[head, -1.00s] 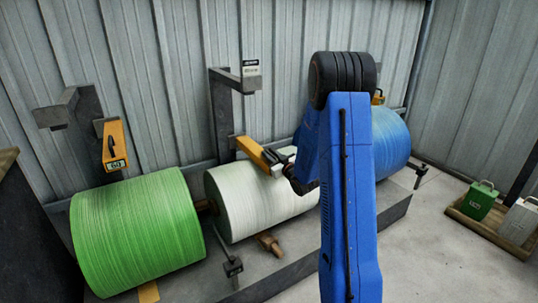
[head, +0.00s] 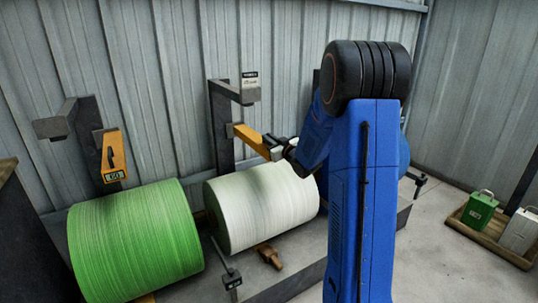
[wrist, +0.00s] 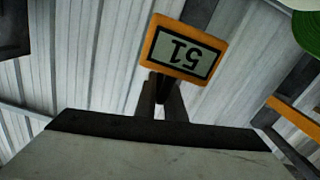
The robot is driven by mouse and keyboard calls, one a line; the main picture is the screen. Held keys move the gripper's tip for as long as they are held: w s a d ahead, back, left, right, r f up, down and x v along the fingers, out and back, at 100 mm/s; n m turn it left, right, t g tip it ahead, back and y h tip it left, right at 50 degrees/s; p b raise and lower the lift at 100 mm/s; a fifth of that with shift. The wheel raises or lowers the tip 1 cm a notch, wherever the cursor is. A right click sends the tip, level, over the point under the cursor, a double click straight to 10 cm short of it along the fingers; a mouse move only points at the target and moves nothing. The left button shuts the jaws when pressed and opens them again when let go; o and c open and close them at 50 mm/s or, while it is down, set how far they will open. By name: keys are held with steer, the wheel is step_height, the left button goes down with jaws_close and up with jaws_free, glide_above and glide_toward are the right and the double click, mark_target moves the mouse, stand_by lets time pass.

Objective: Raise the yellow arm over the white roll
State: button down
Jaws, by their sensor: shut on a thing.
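The yellow arm (head: 250,138) reaches out from a dark post and slopes down to the right, above the back of the white roll (head: 262,208). My gripper (head: 274,149) is at the arm's outer end and shut on it. In the wrist view my two fingers (wrist: 161,98) meet just at the yellow-framed plate (wrist: 185,48) reading 51, which appears upside down. The exact grip point is small and partly hidden by the fingers. The arm's end looks clear of the roll's surface.
A bracket (head: 238,92) juts out above the held arm. My blue arm hides most of the blue roll (head: 404,155). Cans in a tray (head: 492,240) stand on the floor at right.

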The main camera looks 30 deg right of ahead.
step_height(320, 180, up, 9)
steer(key=shift+r, duration=0.25)
steer(key=c, duration=1.9)
jaws_free()
steer(key=shift+o, duration=0.3)
steer(key=shift+s, duration=0.25)
steer(key=s, duration=1.7)
steer(key=shift+d, duration=0.3)
